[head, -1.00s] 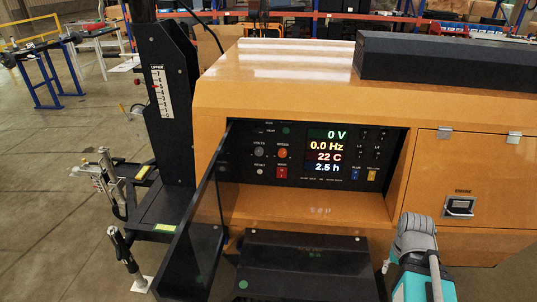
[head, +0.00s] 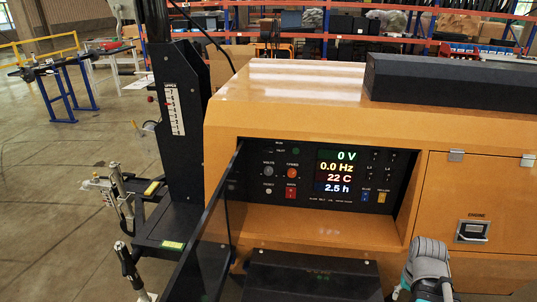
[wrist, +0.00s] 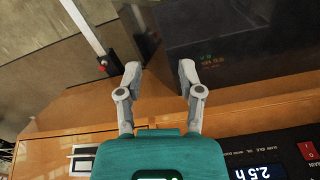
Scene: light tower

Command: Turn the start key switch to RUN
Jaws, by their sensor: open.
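The control panel (head: 335,180) sits in a recess of the orange cabinet, its display reading 0 V, 0.0 Hz, 22 C and 2.5 h. A small dark switch beside RUN-like lettering (head: 279,146) is at its upper left; I take it for the start key switch, but its position is too small to read. My gripper (wrist: 160,75) is open and empty in the wrist view, with a dark box beyond its fingers. The panel (wrist: 270,168) shows upside down at the lower right there, off to the side of the gripper. The key switch is not visible in that view.
An open dark door (head: 207,245) stands out at the panel's left. A black box (head: 310,275) juts out below the recess. A black mast (head: 180,110) stands left of the cabinet. A closed orange door with a latch (head: 472,231) is at the right.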

